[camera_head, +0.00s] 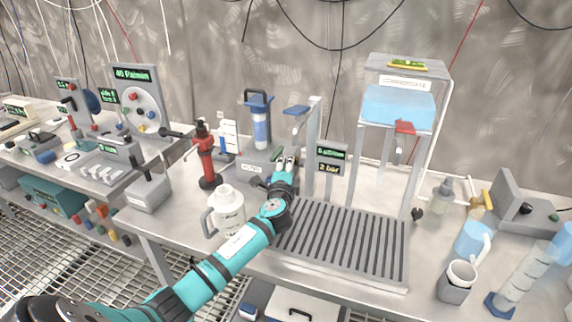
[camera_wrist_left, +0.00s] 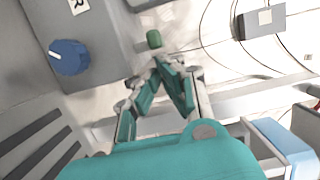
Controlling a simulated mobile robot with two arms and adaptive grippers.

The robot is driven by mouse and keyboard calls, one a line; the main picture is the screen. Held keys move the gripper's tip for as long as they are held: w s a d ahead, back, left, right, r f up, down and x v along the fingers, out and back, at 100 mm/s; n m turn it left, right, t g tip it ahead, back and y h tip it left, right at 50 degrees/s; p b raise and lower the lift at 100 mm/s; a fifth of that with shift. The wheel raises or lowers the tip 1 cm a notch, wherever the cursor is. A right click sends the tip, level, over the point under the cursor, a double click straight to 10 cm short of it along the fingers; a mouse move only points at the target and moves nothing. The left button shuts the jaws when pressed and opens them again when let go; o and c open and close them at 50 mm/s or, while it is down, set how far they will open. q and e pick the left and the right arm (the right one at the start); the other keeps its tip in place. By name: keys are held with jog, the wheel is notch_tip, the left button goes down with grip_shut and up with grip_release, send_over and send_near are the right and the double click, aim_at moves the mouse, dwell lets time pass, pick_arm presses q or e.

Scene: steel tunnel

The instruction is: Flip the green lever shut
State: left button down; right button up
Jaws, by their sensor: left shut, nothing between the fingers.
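A small dark green lever tip (camera_wrist_left: 154,39) shows in the left wrist view, just beyond my fingertips. It seems to stand beside a grey box (camera_wrist_left: 100,30). I cannot tell whether the fingers touch it. My left gripper (camera_head: 285,163) reaches over the bench behind the slatted grille. In the wrist view my left gripper (camera_wrist_left: 160,66) has its fingertips together, with nothing held between them. My right gripper is not in view.
A blue knob (camera_wrist_left: 70,57) sits on the grey box. A white jug (camera_head: 228,208) and red device (camera_head: 206,155) stand left of my arm. A slatted grille (camera_head: 345,240) and a stand with a blue tank (camera_head: 397,106) are to the right. Cups and bottles crowd the right end.

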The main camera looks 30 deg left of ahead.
pick_arm(q)
jog(key=shift+s+a, duration=0.15)
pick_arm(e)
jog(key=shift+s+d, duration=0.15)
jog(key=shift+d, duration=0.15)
pick_arm(q)
jog(key=shift+s+a, duration=0.25)
jog(key=shift+a, duration=0.1)
jog(key=shift+s+a, duration=0.3)
jog(key=shift+a, duration=0.3)
jog(key=shift+s+a, duration=0.3)
jog(key=shift+a, duration=0.25)
jog(key=shift+s+a, duration=0.1)
jog(key=shift+a, duration=0.45)
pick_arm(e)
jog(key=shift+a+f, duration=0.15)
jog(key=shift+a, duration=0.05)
pick_arm(q)
jog(key=shift+a, duration=0.1)
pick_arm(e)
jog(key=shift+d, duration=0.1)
